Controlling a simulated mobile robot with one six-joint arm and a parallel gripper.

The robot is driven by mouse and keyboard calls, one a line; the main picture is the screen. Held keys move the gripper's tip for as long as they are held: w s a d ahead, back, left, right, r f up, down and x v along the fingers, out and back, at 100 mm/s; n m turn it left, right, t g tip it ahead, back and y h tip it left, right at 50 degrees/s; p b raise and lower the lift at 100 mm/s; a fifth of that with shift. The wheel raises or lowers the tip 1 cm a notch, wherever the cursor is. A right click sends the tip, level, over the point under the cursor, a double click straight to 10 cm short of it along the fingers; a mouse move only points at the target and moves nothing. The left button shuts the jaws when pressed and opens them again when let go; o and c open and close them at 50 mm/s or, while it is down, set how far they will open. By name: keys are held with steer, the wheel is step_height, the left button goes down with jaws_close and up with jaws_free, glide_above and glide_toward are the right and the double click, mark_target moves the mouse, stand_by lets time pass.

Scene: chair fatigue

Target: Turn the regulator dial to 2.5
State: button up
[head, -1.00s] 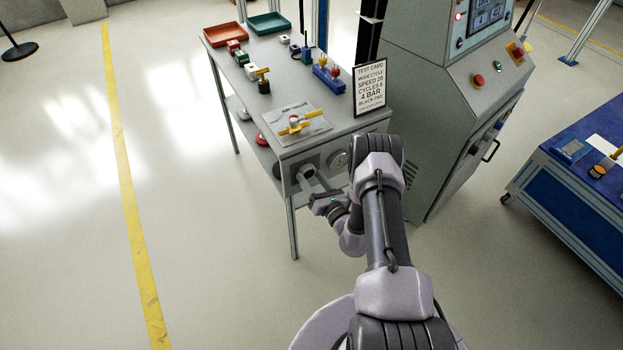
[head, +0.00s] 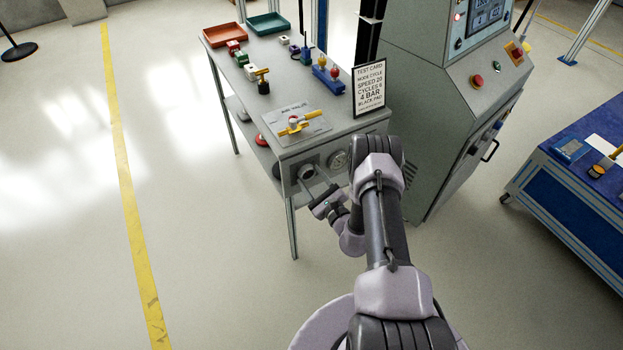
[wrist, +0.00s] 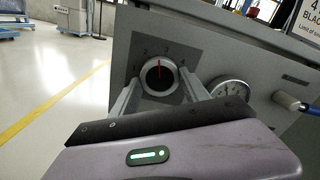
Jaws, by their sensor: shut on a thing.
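The regulator dial (wrist: 160,77) is a round dark knob with a pale rim on the front of the grey bench. It also shows in the head view (head: 307,171). Its red pointer line points up, between the printed 2 and 3. Numbers 1 to 4 can be read around it. My gripper (wrist: 158,84) has one finger on each side of the dial and is shut on it. In the head view my gripper (head: 309,179) reaches the bench front from the lower right.
A round pressure gauge (wrist: 228,90) sits right of the dial, close to the right finger. Above, the bench top (head: 305,85) holds a yellow-handled valve (head: 295,124), trays and small parts. A test card (head: 369,85) stands at its right edge. Floor to the left is clear.

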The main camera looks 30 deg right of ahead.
steer(key=shift+n, duration=0.6)
steer(key=o, duration=1.4)
steer(key=shift+c, duration=0.2)
steer(key=s+p, duration=0.6)
steer(key=s, duration=1.1)
steer(key=shift+s+d, duration=0.25)
